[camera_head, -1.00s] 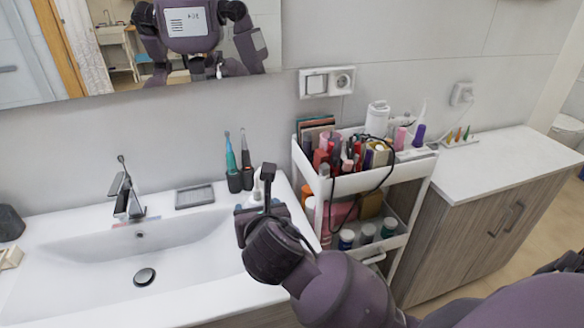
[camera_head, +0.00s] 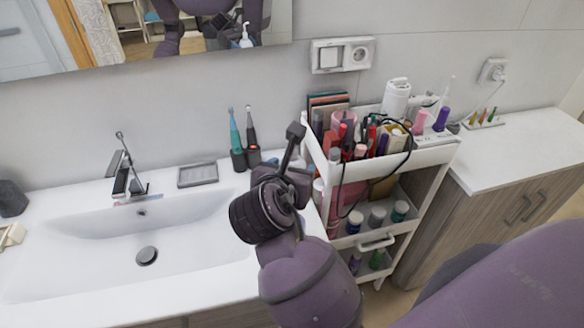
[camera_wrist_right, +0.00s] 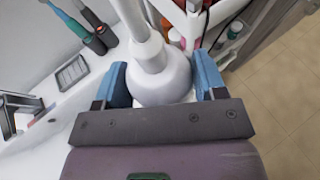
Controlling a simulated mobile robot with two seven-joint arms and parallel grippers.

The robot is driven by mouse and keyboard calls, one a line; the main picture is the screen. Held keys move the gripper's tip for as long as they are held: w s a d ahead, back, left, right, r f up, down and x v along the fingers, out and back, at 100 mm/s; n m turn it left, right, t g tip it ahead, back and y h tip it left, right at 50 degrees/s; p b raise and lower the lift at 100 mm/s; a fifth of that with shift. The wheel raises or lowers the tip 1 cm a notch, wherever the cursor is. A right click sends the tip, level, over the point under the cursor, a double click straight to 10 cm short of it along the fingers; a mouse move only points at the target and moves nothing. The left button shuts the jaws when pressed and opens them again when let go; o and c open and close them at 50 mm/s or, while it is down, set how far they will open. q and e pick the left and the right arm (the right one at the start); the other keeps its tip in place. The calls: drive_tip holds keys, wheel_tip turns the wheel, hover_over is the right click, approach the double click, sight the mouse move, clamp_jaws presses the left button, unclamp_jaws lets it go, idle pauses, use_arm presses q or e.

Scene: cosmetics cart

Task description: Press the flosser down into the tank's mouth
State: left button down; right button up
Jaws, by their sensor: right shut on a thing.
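My right gripper (camera_head: 280,182) is over the right end of the sink counter, left of the cart. Its blue fingers show in the right wrist view (camera_wrist_right: 162,78), closed on a white item with a rounded body and a narrower neck, which I take to be the flosser (camera_wrist_right: 158,72). The gripper hides this item in the head view; a small white item shows at my gripper in the mirror. I cannot clearly identify the tank or its mouth; whether the white item touches anything below is hidden. My left gripper is not in view.
A white cart (camera_head: 440,157) full of cosmetics stands to the right, with a black cable over its edge. A white cylinder (camera_head: 397,97) stands on it. Two electric toothbrushes (camera_head: 236,140) and a soap dish (camera_head: 198,175) stand near the wall. The sink (camera_head: 90,250) is empty.

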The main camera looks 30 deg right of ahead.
drive_tip(key=shift+a, duration=0.1)
drive_tip(key=shift+f, duration=2.9)
drive_tip(key=shift+f, duration=1.2)
drive_tip(key=o, duration=1)
drive_tip(key=shift+o, duration=0.2)
